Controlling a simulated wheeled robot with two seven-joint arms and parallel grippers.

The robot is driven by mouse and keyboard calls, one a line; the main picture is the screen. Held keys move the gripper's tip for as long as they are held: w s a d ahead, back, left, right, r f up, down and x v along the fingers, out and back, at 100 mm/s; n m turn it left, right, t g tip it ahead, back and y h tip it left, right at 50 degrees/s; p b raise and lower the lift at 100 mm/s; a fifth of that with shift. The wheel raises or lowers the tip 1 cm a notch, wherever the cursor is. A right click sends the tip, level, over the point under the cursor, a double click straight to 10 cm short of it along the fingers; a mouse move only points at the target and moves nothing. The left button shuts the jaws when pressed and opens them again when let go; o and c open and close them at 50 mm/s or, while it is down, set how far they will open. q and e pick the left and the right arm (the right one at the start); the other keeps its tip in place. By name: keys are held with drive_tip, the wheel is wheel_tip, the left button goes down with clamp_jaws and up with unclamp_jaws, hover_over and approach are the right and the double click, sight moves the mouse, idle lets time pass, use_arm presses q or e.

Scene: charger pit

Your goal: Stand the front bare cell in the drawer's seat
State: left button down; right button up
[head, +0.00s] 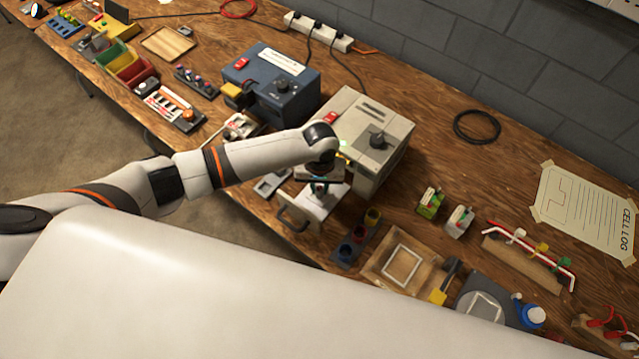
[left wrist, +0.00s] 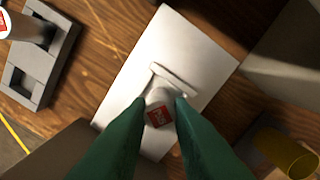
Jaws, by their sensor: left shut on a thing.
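My left gripper (head: 320,190) is over the pulled-out white drawer (head: 312,206) of the beige charger (head: 372,135). In the left wrist view its green fingers (left wrist: 160,112) are shut on a pale cell (left wrist: 157,97) with a red label on its end. The cell is over the drawer's white plate (left wrist: 128,112), beside a raised pale bar (left wrist: 175,80). I cannot tell whether its bottom touches the plate, and the seat is largely hidden. Another cell (left wrist: 20,25) stands in the grey holder (left wrist: 42,62) at left. My right gripper is not in view.
A dark block with coloured cups (head: 350,252) stands right of the drawer. The blue box (head: 270,85) is left of the charger. A wooden tray (head: 375,268) and two small packs, green (head: 430,203) and white (head: 459,221), are farther right.

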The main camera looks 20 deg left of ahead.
use_arm(q)
drive_tip(key=shift+f, duration=0.25)
drive_tip(key=c, duration=1.2)
unclamp_jaws()
drive_tip(key=shift+r+p, duration=3.55)
drive_tip(key=shift+p, duration=0.75)
